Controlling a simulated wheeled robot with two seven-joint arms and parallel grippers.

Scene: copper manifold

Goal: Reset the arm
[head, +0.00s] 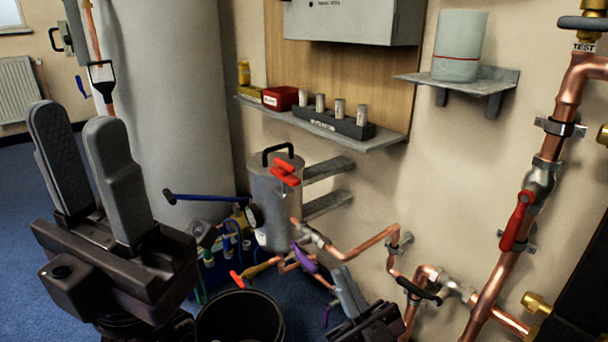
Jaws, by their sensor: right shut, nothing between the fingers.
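My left gripper (76,120) is large and close on the left side of the head view, pointing up. Its two grey fingers stand apart with nothing between them. My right gripper (347,278) is low in the middle of the view, in front of the copper pipework. Its grey fingers are together and hold nothing. Most of the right arm is below the picture's edge. I cannot tell whether the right gripper touches the pipe near it.
Copper pipes with a red-handled valve (517,220) run along the right wall. A grey canister (275,205) and a black bucket (240,318) stand between my grippers. A wall shelf (320,128) carries small items. A thick grey cylinder (170,90) is behind my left gripper.

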